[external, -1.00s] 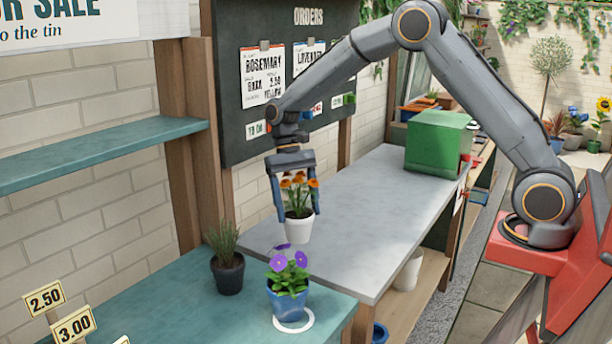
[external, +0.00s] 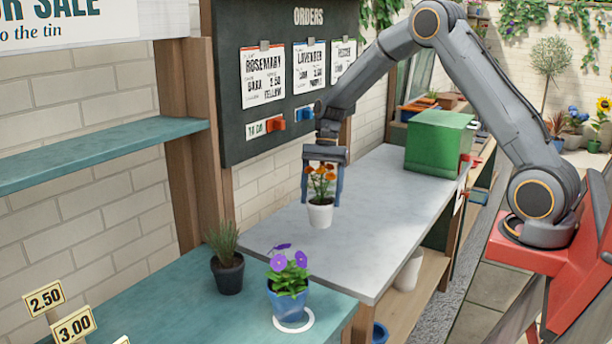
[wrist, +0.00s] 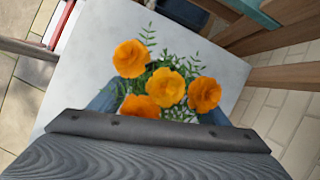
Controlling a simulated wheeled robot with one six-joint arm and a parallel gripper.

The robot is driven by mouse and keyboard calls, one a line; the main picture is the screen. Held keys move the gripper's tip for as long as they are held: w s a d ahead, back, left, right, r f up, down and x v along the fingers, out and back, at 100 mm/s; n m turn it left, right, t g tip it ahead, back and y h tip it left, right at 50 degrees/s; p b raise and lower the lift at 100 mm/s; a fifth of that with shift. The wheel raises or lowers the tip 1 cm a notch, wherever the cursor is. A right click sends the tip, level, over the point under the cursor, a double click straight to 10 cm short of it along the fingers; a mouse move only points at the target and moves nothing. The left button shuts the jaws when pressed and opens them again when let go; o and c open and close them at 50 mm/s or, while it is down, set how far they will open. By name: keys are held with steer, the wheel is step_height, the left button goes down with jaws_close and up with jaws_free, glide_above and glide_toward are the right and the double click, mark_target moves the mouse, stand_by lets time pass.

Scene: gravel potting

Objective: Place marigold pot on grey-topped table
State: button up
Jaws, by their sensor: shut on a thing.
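The marigold pot (external: 320,214) is a white pot with orange flowers and green leaves. My gripper (external: 321,190) is shut on it, with one blue finger on each side, and holds it upright. In the external view the pot shows over the grey-topped table (external: 375,210); whether its base touches the top I cannot tell. In the wrist view the orange marigold flowers (wrist: 165,87) fill the middle, with the pale grey top (wrist: 90,50) beyond them. The pot itself is mostly hidden there by flowers and my gripper.
A green box (external: 437,143) stands at the table's far end. On the teal bench in front (external: 190,310) stand a dark pot with a spiky herb (external: 228,275) and a blue pot with purple flowers (external: 287,300). The orders board (external: 275,60) is behind the table. The middle of the grey top is clear.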

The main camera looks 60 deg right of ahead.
steer(key=d+r+m+t+h, duration=0.2)
steer(key=d+m+t, duration=0.1)
steer(key=d+m, duration=0.7)
steer(key=d+r+m+t+h, duration=0.25)
steer(key=d+m, duration=0.45)
steer(key=m, duration=0.5)
step_height(320, 180, down, 10)
steer(key=shift+d+p, duration=0.15)
steer(key=shift+p, duration=0.2)
steer(key=shift+r+t, duration=0.1)
steer(key=shift+t, duration=0.15)
steer(key=o, duration=1.9)
steer(key=shift+c, duration=0.2)
